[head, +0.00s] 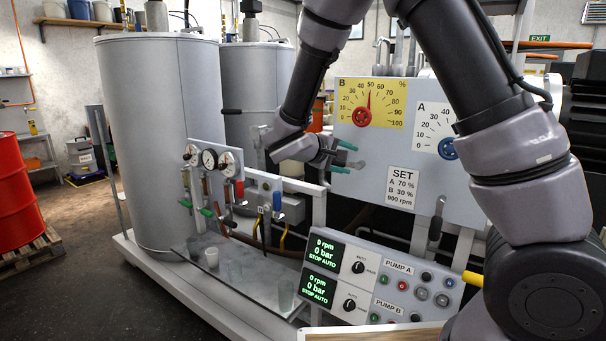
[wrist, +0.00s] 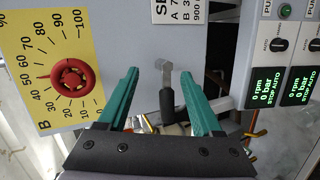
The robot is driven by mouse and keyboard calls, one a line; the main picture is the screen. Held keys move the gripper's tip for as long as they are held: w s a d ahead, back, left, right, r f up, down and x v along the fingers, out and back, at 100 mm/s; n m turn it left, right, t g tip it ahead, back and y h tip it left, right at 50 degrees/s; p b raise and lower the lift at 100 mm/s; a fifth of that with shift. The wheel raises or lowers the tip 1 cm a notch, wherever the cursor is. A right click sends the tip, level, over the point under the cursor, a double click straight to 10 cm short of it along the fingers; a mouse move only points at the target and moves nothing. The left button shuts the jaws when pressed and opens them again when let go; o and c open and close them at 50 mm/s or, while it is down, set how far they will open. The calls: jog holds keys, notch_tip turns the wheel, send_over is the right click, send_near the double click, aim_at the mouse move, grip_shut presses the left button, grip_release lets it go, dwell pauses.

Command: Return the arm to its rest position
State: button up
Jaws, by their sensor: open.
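My gripper (head: 350,157) is in front of the grey control panel (head: 385,165), just below the yellow B dial with its red knob (head: 362,117). Its two teal fingers are spread apart, and nothing shows held between them in the head view. In the wrist view my gripper (wrist: 160,75) has a lever with a black handle (wrist: 168,102) showing between its fingers. I cannot tell how far the lever is from the fingertips. The red knob (wrist: 70,78) lies left of the fingers in that view. My arm arches over from the right of the head view.
A blue-knobbed A dial (head: 448,148) and a hanging lever (head: 437,218) are to the right. The pump console (head: 380,285) stands below. Gauges and valves (head: 209,160) are left, beside a tall grey tank (head: 150,110). A red drum (head: 18,190) stands far left.

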jog(key=s+d+r+m+g+y, duration=0.3)
jog(key=s+d+m, duration=0.1)
jog(key=s+d, duration=0.25)
jog(key=s+d+r+m+g+y, duration=0.2)
jog(key=s+d+r+m+g, duration=0.15)
jog(key=s+d, duration=0.3)
jog(key=s+a+r+m+t+y, duration=0.2)
jog(key=s+r+m+t+y, duration=0.2)
jog(key=s+r+y, duration=0.3)
jog(key=s+r, duration=0.1)
jog(key=s, duration=0.2)
jog(key=shift+s+r, duration=0.25)
jog(key=shift+s, duration=0.05)
